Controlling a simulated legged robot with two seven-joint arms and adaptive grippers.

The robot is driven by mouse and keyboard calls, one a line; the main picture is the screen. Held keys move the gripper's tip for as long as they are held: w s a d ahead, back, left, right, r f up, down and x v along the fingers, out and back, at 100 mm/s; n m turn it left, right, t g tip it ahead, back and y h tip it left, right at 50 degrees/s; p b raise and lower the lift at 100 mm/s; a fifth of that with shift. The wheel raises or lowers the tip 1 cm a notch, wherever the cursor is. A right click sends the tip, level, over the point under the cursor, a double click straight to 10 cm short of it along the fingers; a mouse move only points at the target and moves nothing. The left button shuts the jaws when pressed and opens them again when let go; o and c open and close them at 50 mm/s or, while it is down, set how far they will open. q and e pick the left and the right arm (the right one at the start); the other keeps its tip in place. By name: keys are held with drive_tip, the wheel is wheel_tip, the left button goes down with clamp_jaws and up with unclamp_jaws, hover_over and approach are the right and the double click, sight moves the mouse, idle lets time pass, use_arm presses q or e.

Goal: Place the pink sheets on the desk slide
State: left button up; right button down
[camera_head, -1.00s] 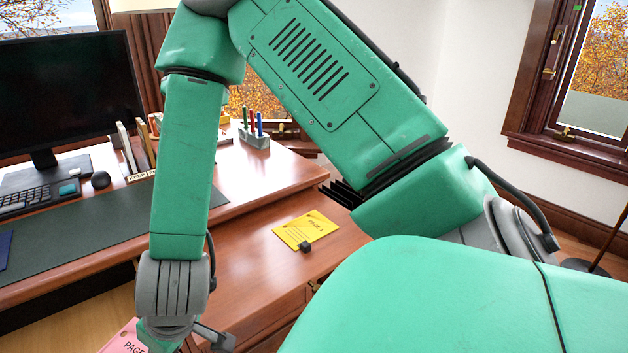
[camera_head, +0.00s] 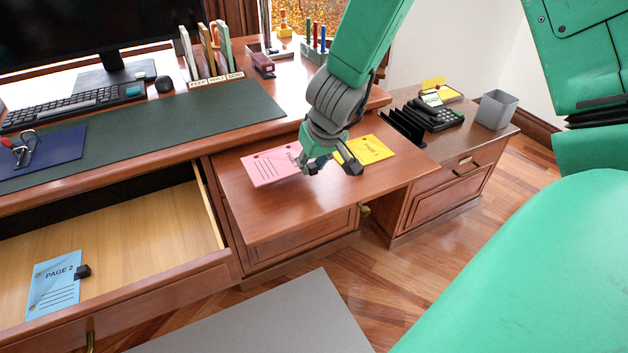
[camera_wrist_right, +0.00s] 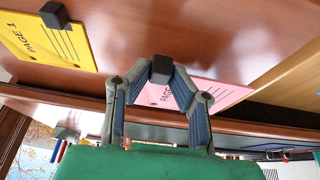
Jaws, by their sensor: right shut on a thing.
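The pink sheets (camera_head: 268,167) lie level over the left part of the pulled-out desk slide (camera_head: 275,215); I cannot tell whether they touch the wood. My right gripper (camera_head: 325,165) is at their right edge. In the right wrist view the fingers (camera_wrist_right: 160,82) are closed about the black block on the pink sheets (camera_wrist_right: 218,92). A yellow sheet marked PAGE 1 (camera_head: 368,150) lies on the slide just right of the gripper. It also shows, with its own black block, in the right wrist view (camera_wrist_right: 48,40). My left gripper is not in view.
An open drawer (camera_head: 150,235) at left holds a blue PAGE 2 sheet (camera_head: 55,285) with a black block. The desk top carries a keyboard (camera_head: 75,107), a sorter (camera_head: 212,75) and a pen holder (camera_head: 315,48). The slide's front part is clear.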

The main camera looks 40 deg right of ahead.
sight(313, 186)
drive_tip(key=shift+d+f+b, duration=0.3)
drive_tip(key=shift+d+f, duration=0.15)
drive_tip(key=shift+f, duration=0.4)
wheel_tip(313, 186, down, 3)
drive_tip(key=shift+s+d+r+b, duration=0.1)
drive_tip(key=shift+r+b, duration=0.1)
drive_tip(key=shift+b, duration=0.65)
drive_tip(key=shift+f, duration=0.4)
drive_tip(key=shift+a+r, duration=0.3)
drive_tip(key=shift+a, duration=0.2)
drive_tip(key=shift+f, duration=0.15)
drive_tip(key=c, duration=1.4)
unclamp_jaws()
drive_tip(key=shift+d+f, duration=0.15)
drive_tip(key=shift+d, duration=0.05)
drive_tip(key=shift+c, duration=0.2)
drive_tip(key=shift+d, duration=0.2)
